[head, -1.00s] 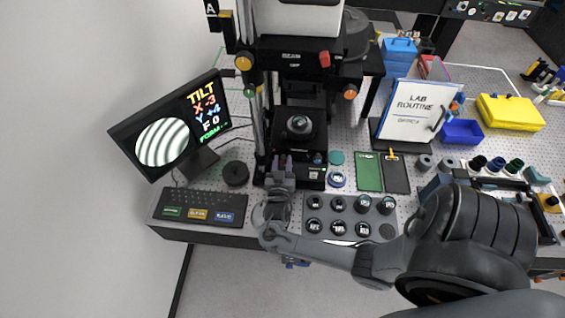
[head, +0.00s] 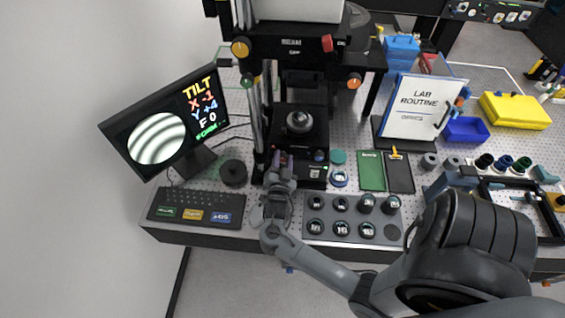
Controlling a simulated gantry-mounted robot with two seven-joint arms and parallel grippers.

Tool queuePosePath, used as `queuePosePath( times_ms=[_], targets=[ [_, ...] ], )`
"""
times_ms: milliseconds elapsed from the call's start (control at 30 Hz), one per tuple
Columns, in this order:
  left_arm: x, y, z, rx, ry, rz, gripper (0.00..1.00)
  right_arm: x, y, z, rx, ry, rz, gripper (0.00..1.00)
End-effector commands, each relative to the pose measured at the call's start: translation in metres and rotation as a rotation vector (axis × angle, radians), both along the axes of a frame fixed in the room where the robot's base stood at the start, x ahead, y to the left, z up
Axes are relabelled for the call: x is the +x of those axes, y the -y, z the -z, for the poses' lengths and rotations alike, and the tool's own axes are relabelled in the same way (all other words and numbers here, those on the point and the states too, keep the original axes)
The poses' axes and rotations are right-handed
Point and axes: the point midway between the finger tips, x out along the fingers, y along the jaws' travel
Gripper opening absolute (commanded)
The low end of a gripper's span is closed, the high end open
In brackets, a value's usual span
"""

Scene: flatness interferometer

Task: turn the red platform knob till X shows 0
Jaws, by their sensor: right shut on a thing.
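The monitor (head: 165,125) at the left shows TILT with X -1, Y +4 and F 0, beside a round patch of curved fringes. The interferometer (head: 300,120) stands at the centre back, with a round lens-like part on its platform (head: 299,122). My right gripper (head: 283,160) reaches in from the lower right and is shut at the front base of the interferometer. The red platform knob is hidden behind its fingers, where it holds it. My left gripper is not in view.
A keyboard (head: 195,205) and a dark round puck (head: 233,173) lie left of my gripper. A tray (head: 350,206) of several labelled black pieces sits close on its right. A red knob (head: 327,43) shows on the upper housing. A lab routine board (head: 420,108) stands further right.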

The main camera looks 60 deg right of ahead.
Motion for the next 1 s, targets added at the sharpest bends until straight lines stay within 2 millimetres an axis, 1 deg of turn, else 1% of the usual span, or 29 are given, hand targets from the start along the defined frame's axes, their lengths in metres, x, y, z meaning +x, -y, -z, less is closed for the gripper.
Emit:
queuePosePath(
  times_ms=[133, 600, 633, 700, 767, 800, 1000],
  targets=[
    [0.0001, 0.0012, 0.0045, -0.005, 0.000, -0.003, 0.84, -0.0005, 0.0002, 0.0009, 0.015, 0.035, 0.001, 0.07],
    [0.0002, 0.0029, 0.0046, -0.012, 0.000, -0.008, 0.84, -0.0003, 0.0002, 0.0000, 0.021, 0.050, 0.000, 0.07],
    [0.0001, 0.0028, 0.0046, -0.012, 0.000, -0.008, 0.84, -0.0003, 0.0002, 0.0000, 0.021, 0.050, 0.000, 0.41],
    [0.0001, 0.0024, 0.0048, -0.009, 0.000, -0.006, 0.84, -0.0003, 0.0002, 0.0000, 0.021, 0.049, 0.000, 0.51],
    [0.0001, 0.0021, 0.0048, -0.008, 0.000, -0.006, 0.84, -0.0002, 0.0002, -0.0001, 0.021, 0.049, 0.000, 0.60],
    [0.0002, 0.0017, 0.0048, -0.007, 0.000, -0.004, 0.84, -0.0002, 0.0002, -0.0001, 0.021, 0.049, 0.000, 0.63],
    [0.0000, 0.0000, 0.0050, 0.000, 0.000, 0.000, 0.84, -0.0001, 0.0001, 0.0000, 0.021, 0.049, 0.000, 0.63]
  ],
)
